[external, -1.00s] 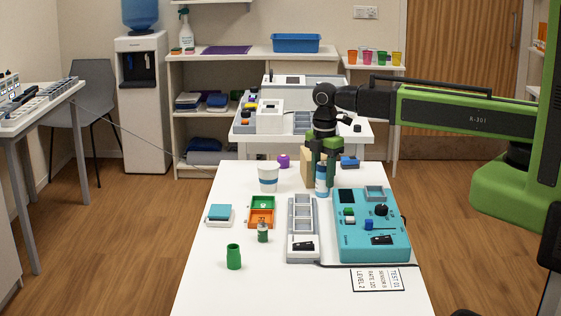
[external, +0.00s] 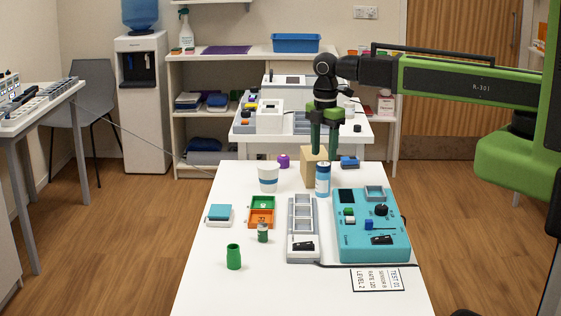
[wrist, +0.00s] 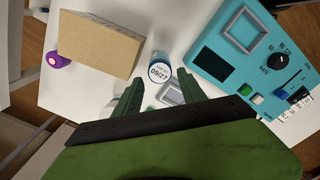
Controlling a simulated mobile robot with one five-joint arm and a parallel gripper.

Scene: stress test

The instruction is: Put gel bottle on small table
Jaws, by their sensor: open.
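A blue-and-white bottle (external: 322,181), which may be the gel bottle, stands upright on the white front table (external: 205,285). In the wrist view the bottle (wrist: 160,68) shows from above with "09/27" on its top, just beyond the fingertips. My gripper (external: 323,152) is open and empty, fingers down, just above the bottle and apart from it. A second, white bottle with a red label (external: 385,103) stands farther back at the right. A smaller white table (external: 240,131) with devices stands behind the front table; I cannot tell which table is the small one.
A tan block (external: 309,168) stands close left of the bottle. A teal panel (external: 350,250) and a grey tray (external: 302,225) are in front. A white cup (external: 268,179), purple object (external: 283,161) and blue object (external: 349,162) are nearby. The front-left tabletop is mostly clear.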

